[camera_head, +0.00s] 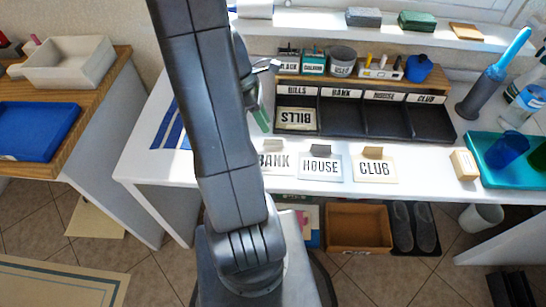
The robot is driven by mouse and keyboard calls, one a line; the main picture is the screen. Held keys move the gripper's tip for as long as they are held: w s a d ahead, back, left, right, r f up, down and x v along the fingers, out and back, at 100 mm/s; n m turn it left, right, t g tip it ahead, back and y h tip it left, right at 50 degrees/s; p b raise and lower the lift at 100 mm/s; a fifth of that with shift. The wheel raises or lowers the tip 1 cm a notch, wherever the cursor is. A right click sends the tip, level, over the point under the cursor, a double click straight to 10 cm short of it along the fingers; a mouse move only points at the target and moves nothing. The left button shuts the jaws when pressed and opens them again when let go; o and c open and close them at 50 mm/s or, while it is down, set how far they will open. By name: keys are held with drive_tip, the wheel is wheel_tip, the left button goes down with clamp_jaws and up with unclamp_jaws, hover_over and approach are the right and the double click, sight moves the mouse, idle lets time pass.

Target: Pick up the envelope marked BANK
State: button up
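The envelope marked BANK (276,162) lies on the white table, left of the HOUSE envelope (320,167). My arm hides its left part. The CLUB envelope (375,168) lies further right. A dark sorter (408,122) behind them has compartments labelled BILLS, BANK, HOUSE and CLUB. An envelope marked BILLS (297,118) is in its BILLS compartment; the other compartments look empty. Part of my gripper (264,68) shows beside my arm, left of the sorter and apart from the BANK envelope. Its fingers are mostly hidden, so whether it is open is unclear.
A wooden riser (350,83) with tins and a blue pot (418,68) stands behind the sorter. A small box (464,164) and teal tray (500,160) stand right. A blue tray (38,130) is on the left wooden table. A brown box (358,228) and slippers are underneath.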

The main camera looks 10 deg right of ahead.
sight(271, 139)
drive_tip(key=shift+s+b+x, duration=0.2)
drive_tip(key=shift+b+x, duration=0.05)
drive_tip(key=shift+x, duration=1.1)
drive_tip(key=shift+s+b+x, duration=0.2)
drive_tip(key=shift+b+x, duration=0.05)
drive_tip(key=shift+x, duration=1.1)
drive_tip(key=shift+a, duration=0.15)
clamp_jaws()
